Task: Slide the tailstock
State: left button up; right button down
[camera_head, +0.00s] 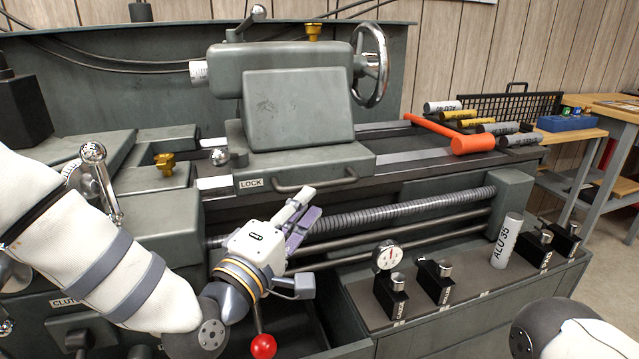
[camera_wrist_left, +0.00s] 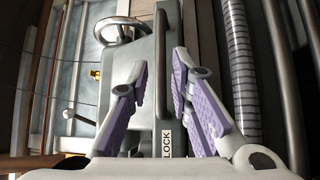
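The tailstock (camera_head: 297,108) is a grey casting with a handwheel (camera_head: 370,65), on a base (camera_head: 300,158) that sits on the lathe bed. A dark bar handle (camera_head: 315,184) runs along the base's front, right of a LOCK label (camera_head: 251,183). My left gripper (camera_head: 308,203) is just in front of and below this handle, fingers pointing up and right. In the left wrist view, its purple-padded fingers (camera_wrist_left: 161,66) are spread apart, with the handle (camera_wrist_left: 161,40) between them; contact cannot be told. My right gripper is out of view.
A ball-ended lever (camera_head: 221,157) stands at the base's left. An orange mallet (camera_head: 472,145) and several labelled cylinders (camera_head: 497,128) lie on the bed's right end. A ridged screw (camera_head: 400,208) runs below the bed. A dial gauge (camera_head: 386,256) stands on the lower shelf.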

aim_at(320, 188)
pick_arm(q)
jog(key=x, duration=0.7)
jog(key=shift+w+d+f, duration=0.1)
jog(key=shift+c, duration=0.6)
grip_shut()
